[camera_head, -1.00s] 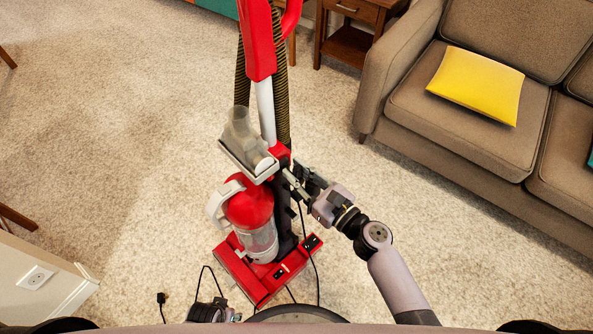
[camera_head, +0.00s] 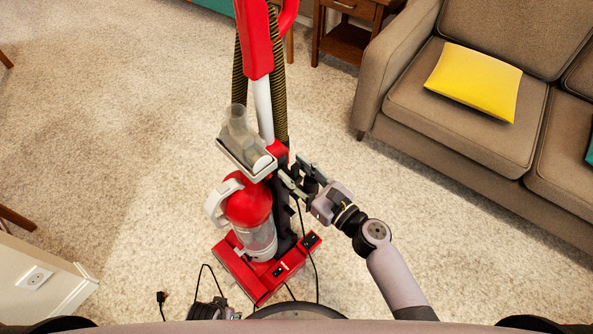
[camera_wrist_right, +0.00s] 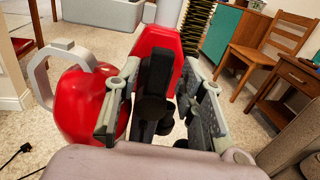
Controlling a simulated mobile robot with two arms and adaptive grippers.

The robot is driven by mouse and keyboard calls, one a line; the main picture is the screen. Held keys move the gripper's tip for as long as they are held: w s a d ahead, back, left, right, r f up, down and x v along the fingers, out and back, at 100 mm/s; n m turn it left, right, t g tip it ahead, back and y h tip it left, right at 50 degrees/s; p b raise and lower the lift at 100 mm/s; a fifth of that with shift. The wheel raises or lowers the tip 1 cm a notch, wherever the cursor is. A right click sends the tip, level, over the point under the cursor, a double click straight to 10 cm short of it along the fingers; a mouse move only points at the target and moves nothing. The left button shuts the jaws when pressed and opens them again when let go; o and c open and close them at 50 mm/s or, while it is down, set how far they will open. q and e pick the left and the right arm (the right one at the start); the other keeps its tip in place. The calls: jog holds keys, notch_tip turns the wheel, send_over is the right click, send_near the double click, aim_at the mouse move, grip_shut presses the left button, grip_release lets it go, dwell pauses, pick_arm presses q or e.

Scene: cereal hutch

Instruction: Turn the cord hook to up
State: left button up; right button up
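A red upright vacuum (camera_head: 247,210) stands on the carpet in the head view, and its red body (camera_wrist_right: 80,105) also shows in the right wrist view. Black parts on its rear spine (camera_wrist_right: 155,85) fill the middle of the wrist view; the cord hook seems to be among them, but I cannot make out its direction. My right gripper (camera_head: 303,178) is at the spine's right side. Its fingers (camera_wrist_right: 160,108) are apart, on either side of the black parts, with no clear grip. A dark part at the bottom edge, probably my left gripper (camera_head: 212,310), is mostly cut off.
A brown sofa (camera_head: 460,120) with a yellow cushion (camera_head: 475,82) stands at the right. A wooden side table (camera_head: 350,35) is behind. A black cord and plug (camera_head: 161,298) lie on the carpet. A low wall with an outlet (camera_head: 36,277) is at the left.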

jog(key=v, duration=1.2)
dwell(0.3)
